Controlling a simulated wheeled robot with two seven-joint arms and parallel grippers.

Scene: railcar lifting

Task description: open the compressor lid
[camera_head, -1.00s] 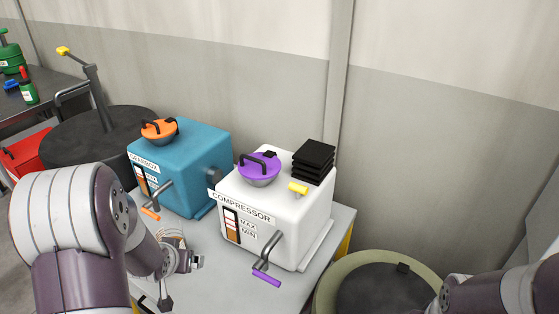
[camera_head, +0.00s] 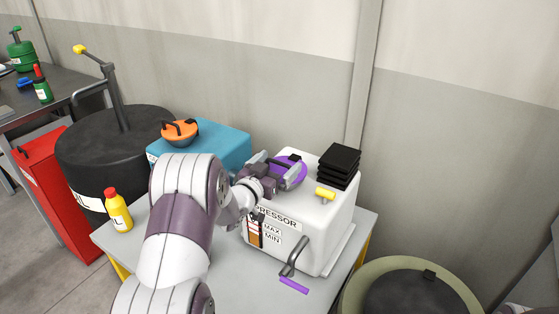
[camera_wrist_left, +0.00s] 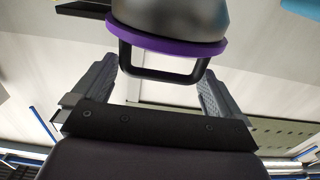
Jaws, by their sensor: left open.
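The white compressor (camera_head: 325,228) stands on a grey table. Its purple lid (camera_head: 301,169) is seated on top, partly hidden by my left gripper (camera_head: 280,172). In the left wrist view, the lid's purple rim (camera_wrist_left: 170,46) and black handle (camera_wrist_left: 160,76) show close up. The left gripper is open, with one finger on each side of the handle and a visible gap on both sides. My right gripper is not in view.
A black stack (camera_head: 340,165) and a yellow knob (camera_head: 325,194) are on the compressor beside the lid. A crank with a purple grip (camera_head: 293,286) sticks out in front. The blue gearbox (camera_head: 220,142) with its orange lid (camera_head: 180,133) stands to the left. A yellow bottle (camera_head: 118,211) stands at the table's left edge.

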